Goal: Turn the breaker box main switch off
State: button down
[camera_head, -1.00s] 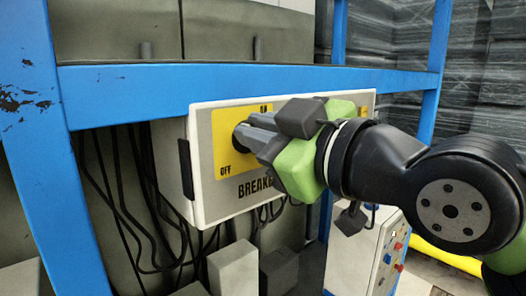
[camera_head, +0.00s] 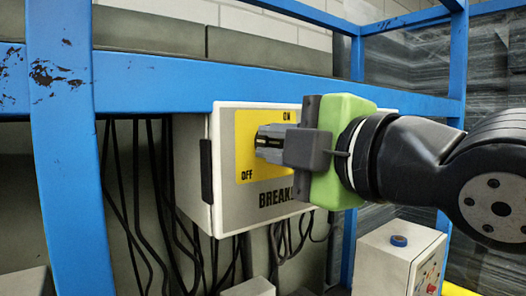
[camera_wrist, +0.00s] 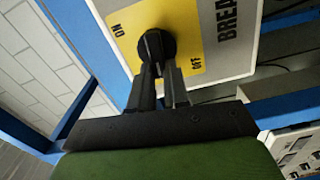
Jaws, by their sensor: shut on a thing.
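The breaker box (camera_head: 222,150) is a pale box hung under a blue shelf beam, with a yellow plate (camera_head: 248,145) marked ON at the top and OFF at the lower left. The main switch is a round black knob (camera_wrist: 155,43) on that plate, between ON and OFF in the wrist view. My gripper (camera_wrist: 162,75) is shut on the knob, a finger on each side. In the head view my gripper (camera_head: 268,143) hides the knob, and I cannot tell which mark the knob points to.
The blue rack (camera_head: 60,150) frames the box, with a post to its left and a beam (camera_head: 180,82) above. Black cables (camera_head: 150,200) hang beside and below it. A pale control box (camera_head: 385,258) with buttons stands at the lower right.

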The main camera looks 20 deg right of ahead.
jog(key=shift+f+n, duration=0.15)
jog(key=shift+n, duration=0.55)
jog(key=shift+b, duration=0.3)
jog(key=c, duration=1.1)
grip_release()
jog(key=shift+s, duration=0.1)
jog(key=p+v, duration=0.1)
jog(key=v, duration=1.4)
jog(key=shift+s+p, duration=0.25)
jog(key=shift+p, duration=0.05)
jog(key=shift+d, duration=0.15)
